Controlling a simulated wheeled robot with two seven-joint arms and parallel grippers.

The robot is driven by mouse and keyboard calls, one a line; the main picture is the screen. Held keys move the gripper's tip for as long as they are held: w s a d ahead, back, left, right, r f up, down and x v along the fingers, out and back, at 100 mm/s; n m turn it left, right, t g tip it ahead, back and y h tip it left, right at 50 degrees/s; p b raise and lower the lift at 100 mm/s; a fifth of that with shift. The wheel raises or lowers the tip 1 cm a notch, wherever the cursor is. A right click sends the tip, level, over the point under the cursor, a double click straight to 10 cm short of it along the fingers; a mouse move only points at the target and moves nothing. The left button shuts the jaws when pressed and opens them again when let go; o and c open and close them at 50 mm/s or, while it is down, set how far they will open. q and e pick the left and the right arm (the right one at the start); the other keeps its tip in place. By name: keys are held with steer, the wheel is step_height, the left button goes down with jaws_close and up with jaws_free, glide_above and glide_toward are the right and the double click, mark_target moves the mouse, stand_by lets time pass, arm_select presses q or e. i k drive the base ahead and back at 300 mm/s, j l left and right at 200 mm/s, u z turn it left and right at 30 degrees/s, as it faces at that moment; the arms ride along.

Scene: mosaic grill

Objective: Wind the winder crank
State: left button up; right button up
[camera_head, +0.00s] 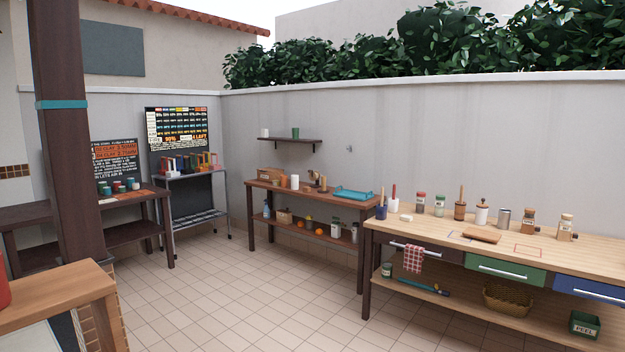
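I cannot make out a winder or its crank with certainty. Two small wood-and-glass pieces that look like grinders stand on the light wooden counter at the right, one farther left (529,220) and one farther right (565,229). A small dark-and-tan object (322,184) stands on the back table (266,184), too small to identify. Neither of my grippers shows in this view.
The light wooden counter (590,259) runs along the right wall, with jars, a cutting board (481,236) and drawers. A teal tray (353,193) lies on the back table. A dark post (70,150) stands at left. The tiled floor (240,300) is clear.

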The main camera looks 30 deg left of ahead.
mark_target(315, 174)
steer(key=i+l, duration=0.5)
steer(key=i, duration=0.15)
steer(key=i+l+u, duration=0.1)
steer(key=i+l, duration=0.4)
steer(key=i+j+u, duration=0.2)
steer(key=i+u, duration=1.1)
steer(key=i+l+u, duration=0.2)
steer(key=u, duration=0.2)
steer(key=i+j, duration=0.15)
steer(key=i, duration=1.15)
steer(key=i+l+z, duration=0.2)
steer(key=i, duration=0.7)
steer(key=i+z, duration=0.2)
steer(key=i, duration=0.75)
steer(key=i+j+z, duration=0.2)
steer(key=i, duration=0.7)
